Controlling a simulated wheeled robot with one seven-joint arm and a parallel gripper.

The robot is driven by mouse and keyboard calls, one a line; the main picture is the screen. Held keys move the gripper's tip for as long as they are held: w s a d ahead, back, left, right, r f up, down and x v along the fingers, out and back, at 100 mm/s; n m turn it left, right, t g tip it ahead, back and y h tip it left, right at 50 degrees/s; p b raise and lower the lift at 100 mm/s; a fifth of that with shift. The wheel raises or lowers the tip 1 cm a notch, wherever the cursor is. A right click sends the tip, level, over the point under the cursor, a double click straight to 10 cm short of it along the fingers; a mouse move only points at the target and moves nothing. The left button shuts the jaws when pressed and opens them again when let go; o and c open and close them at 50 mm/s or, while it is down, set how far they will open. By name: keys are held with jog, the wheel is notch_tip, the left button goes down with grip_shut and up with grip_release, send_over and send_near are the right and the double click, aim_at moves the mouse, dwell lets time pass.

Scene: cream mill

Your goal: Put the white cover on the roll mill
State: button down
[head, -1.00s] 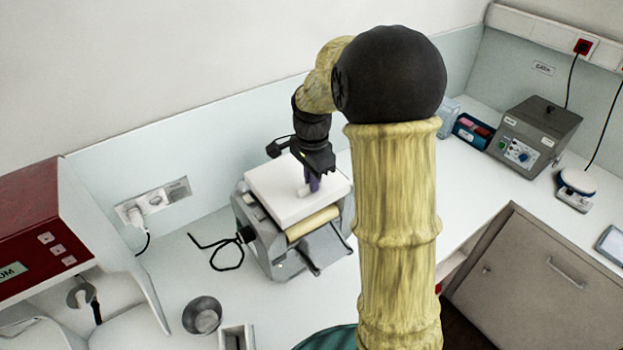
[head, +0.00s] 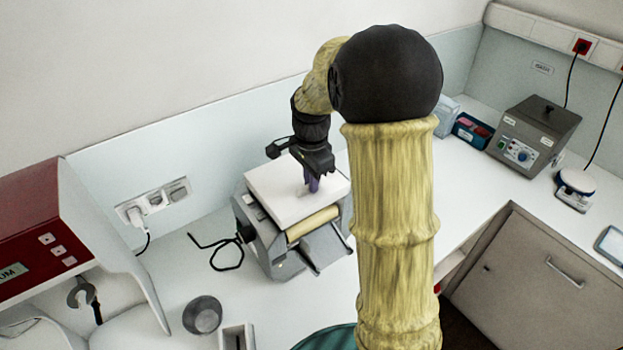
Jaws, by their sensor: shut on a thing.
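The white cover (head: 278,198) is a flat slab lying over the top of the roll mill (head: 262,242), roughly level. The mill is a grey box with a cream roll showing below the cover's front edge and a metal apron at its front right. My gripper (head: 312,184) points down at the right half of the cover, its purple fingers shut on the cover's grip, which they mostly hide. I cannot tell whether the cover rests fully on the mill or sits slightly above it.
A red-fronted machine (head: 40,225) stands at the left. A grey metal cup (head: 202,315) and a small open box (head: 237,337) are at the front. A grey control box (head: 533,135) and a round scale (head: 576,185) stand far right.

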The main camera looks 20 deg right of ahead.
jog(key=shift+f+b, duration=0.3)
jog(key=shift+f, duration=0.45)
dwell(1.8)
jog(key=c, duration=1.4)
grip_release()
jog(key=shift+c, duration=0.2)
notch_tip(320, 180, up, 18)
jog(key=b, duration=0.3)
jog(key=shift+f, duration=0.25)
jog(key=s+a+f+n+t+b, duration=0.1)
jog(key=s+f+n, duration=0.6)
jog(key=f, duration=0.5)
jog(key=s+a+f+n+t+b, duration=0.1)
jog(key=s+f+n, duration=0.6)
jog(key=f, duration=0.4)
jog(key=shift+s+f+t, duration=0.3)
jog(key=shift+s+f, duration=0.1)
jog(key=shift+s, duration=0.4)
jog(key=shift+a, duration=0.1)
